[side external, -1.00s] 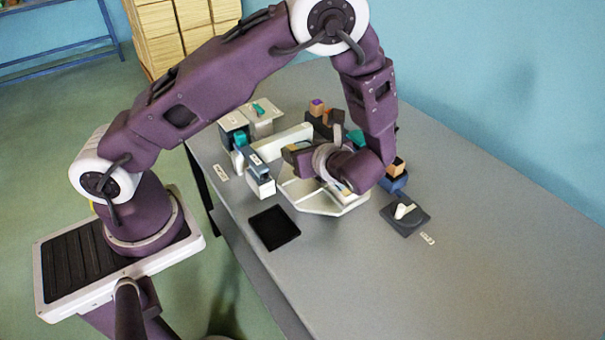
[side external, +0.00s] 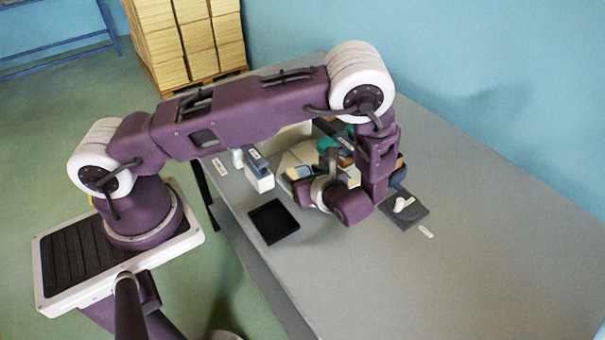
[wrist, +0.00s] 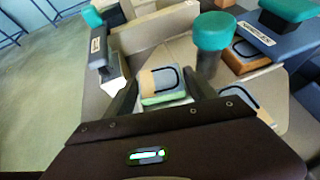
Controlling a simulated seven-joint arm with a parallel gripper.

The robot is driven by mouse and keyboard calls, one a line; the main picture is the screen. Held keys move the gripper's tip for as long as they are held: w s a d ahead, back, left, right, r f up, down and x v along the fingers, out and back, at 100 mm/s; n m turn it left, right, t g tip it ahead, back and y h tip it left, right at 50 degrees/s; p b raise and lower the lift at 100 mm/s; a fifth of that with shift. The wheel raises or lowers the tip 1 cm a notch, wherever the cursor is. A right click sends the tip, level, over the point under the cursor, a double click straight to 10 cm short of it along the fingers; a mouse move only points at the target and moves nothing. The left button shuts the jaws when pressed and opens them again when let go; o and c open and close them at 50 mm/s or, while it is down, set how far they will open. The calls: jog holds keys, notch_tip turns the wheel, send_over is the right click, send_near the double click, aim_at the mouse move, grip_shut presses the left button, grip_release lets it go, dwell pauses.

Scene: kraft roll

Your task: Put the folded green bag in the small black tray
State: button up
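The small black tray (side external: 273,221) lies flat and empty near the table's front edge in the side view. In the wrist view, a small folded piece with a green lower edge (wrist: 164,99), a tan front and a blue-grey top with a black loop lies between my fingers; I take it for the folded green bag. My gripper (wrist: 165,86) has one dark finger on each side of it. Whether the fingers press on it cannot be told. In the side view, my wrist is low behind and right of the tray and hides most of the gripper.
A dark square base with a white piece (side external: 404,208) sits right of my wrist. A blue and white block (side external: 258,171) stands behind the tray. A teal-topped post (wrist: 213,45) rises close to my right finger. The table's right side is clear.

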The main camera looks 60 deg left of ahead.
jog(key=shift+o, duration=1.1)
